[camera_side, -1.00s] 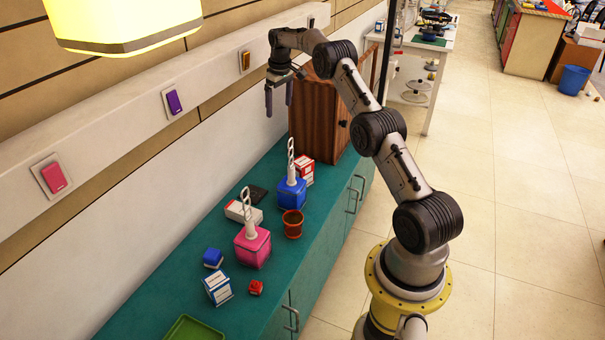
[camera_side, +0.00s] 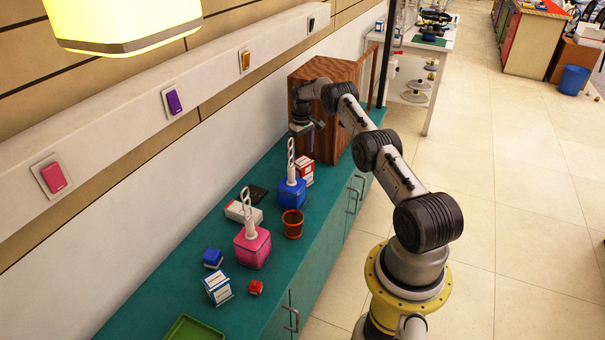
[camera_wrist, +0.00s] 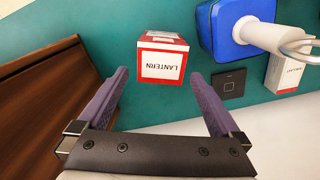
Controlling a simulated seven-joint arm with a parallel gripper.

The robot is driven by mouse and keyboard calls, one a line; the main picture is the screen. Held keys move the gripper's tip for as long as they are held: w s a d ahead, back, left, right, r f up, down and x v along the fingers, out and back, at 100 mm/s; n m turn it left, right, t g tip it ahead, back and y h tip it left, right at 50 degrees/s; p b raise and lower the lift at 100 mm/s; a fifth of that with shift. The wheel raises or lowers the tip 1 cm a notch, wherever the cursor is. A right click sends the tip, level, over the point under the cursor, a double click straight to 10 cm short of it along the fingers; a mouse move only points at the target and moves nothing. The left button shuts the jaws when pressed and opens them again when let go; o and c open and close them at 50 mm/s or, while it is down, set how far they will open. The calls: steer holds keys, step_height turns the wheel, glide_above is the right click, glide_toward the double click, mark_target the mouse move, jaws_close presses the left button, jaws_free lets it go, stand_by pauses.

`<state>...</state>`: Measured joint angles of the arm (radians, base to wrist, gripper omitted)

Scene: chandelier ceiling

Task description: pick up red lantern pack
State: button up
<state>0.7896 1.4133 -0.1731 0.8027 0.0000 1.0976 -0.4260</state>
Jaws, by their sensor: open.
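The red lantern pack (camera_side: 305,172) is a small white box with red edges on the teal counter, behind the blue lantern-like block. In the wrist view the pack (camera_wrist: 160,64) shows the label LANTERN, upside down. My gripper (camera_wrist: 158,76) is open, its two purple fingers spread apart, and the pack appears between and beyond the fingertips. The gripper holds nothing. In the side view my gripper (camera_side: 302,140) hangs above the counter near the pack and the brown cabinet. Its fingers are hard to make out there.
The blue block with a white handle (camera_side: 290,192) stands close to the pack. The brown wooden cabinet (camera_side: 325,130) stands just behind. A terracotta pot (camera_side: 292,224), a pink block (camera_side: 252,248) and another white box (camera_wrist: 286,72) are nearby. The wall runs along the counter.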

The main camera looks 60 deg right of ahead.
mark_target(303, 161)
steer(key=f, duration=0.5)
steer(key=shift+s+a, duration=0.15)
steer(key=shift+s, duration=0.1)
jaws_close()
